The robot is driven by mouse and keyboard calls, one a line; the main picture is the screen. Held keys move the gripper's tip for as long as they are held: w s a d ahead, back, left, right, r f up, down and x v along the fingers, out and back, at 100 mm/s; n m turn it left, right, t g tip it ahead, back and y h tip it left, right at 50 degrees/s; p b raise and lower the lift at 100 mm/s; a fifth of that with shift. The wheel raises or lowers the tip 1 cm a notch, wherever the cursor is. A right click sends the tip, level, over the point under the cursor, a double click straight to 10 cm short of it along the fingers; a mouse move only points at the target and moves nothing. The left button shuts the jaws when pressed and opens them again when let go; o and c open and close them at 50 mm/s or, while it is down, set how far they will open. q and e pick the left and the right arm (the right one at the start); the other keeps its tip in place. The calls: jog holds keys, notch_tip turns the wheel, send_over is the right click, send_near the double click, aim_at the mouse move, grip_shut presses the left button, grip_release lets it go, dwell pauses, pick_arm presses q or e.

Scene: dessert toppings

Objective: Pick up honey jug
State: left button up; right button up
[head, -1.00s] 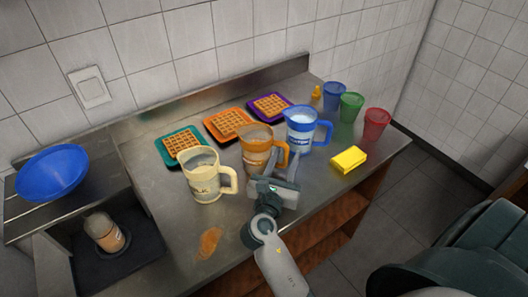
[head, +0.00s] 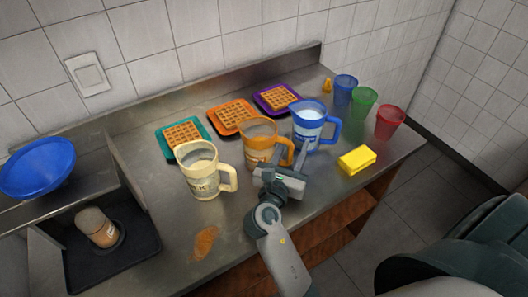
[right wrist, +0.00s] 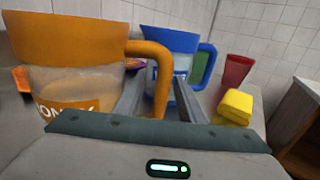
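The honey jug (head: 258,140) is orange with an orange handle and stands upright on the metal counter, between a cream jug (head: 198,174) and a blue jug (head: 309,124). In the right wrist view the honey jug (right wrist: 75,45) fills the left side, with part of its label showing. My right gripper (head: 291,153) is open at the handle side of the honey jug. In the right wrist view the handle (right wrist: 162,75) shows between the two fingers, with gaps beside it; whether they touch it cannot be told. My left gripper is not in view.
Waffles on teal (head: 166,143), orange (head: 216,119) and purple (head: 262,103) plates lie behind the jugs. A yellow sponge (head: 357,160) lies right of my gripper. Blue, green (head: 363,102) and red (head: 390,122) cups stand at the right. A brown spill (head: 205,243) marks the front counter.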

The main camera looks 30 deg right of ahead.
grip_shut()
dwell(1.2)
jog(key=shift+w+r, duration=0.1)
